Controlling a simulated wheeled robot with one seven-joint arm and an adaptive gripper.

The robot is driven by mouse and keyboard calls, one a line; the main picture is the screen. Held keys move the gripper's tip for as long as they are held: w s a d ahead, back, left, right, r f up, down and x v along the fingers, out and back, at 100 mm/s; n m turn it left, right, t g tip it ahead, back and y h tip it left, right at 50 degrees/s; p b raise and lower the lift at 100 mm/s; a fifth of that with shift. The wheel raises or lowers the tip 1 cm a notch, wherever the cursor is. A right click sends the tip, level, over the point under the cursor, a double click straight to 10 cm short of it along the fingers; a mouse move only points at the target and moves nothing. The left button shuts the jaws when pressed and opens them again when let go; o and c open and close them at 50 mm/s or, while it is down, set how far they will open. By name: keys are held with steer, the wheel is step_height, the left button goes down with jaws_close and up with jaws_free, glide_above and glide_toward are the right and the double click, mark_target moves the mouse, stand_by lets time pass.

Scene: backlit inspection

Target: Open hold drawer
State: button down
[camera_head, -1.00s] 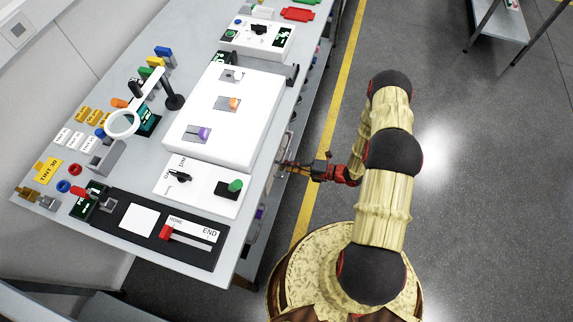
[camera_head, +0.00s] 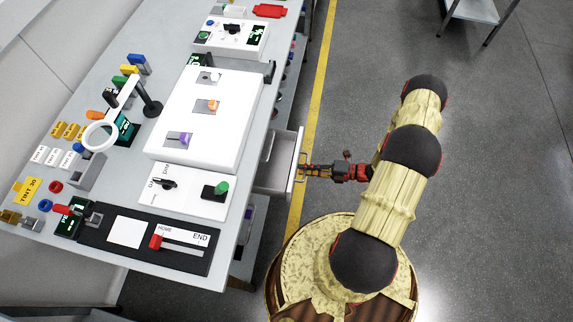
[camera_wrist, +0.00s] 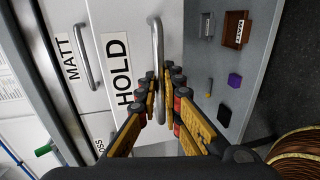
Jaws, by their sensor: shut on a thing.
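The hold drawer (camera_head: 273,176) stands partly pulled out from the right side of the workbench in the head view. In the wrist view its white front (camera_wrist: 128,25) carries a HOLD label (camera_wrist: 118,68) and a curved metal handle (camera_wrist: 157,38). My gripper (camera_head: 306,171) is at the drawer front, reaching in from the right. In the wrist view my gripper (camera_wrist: 160,98) has its fingers on both sides of the handle, shut on it. The drawer's inside is hidden in the wrist view.
A MATT drawer (camera_wrist: 75,65) sits beside it. A grey shelf (camera_wrist: 215,60) holds a brown tray (camera_wrist: 236,28) and a purple cube (camera_wrist: 234,80). The bench top (camera_head: 70,125) carries panels with controls. Open floor (camera_head: 480,150) lies right of my arm.

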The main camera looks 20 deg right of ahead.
steer(key=f+v, duration=0.2)
steer(key=v, duration=0.8)
steer(key=shift+s+d+b, duration=0.15)
steer(key=shift+d+b, duration=0.1)
steer(key=shift+b, duration=0.05)
steer(key=c, duration=2.3)
jaws_free()
steer(key=v, duration=1.2)
steer(key=shift+f, duration=0.1)
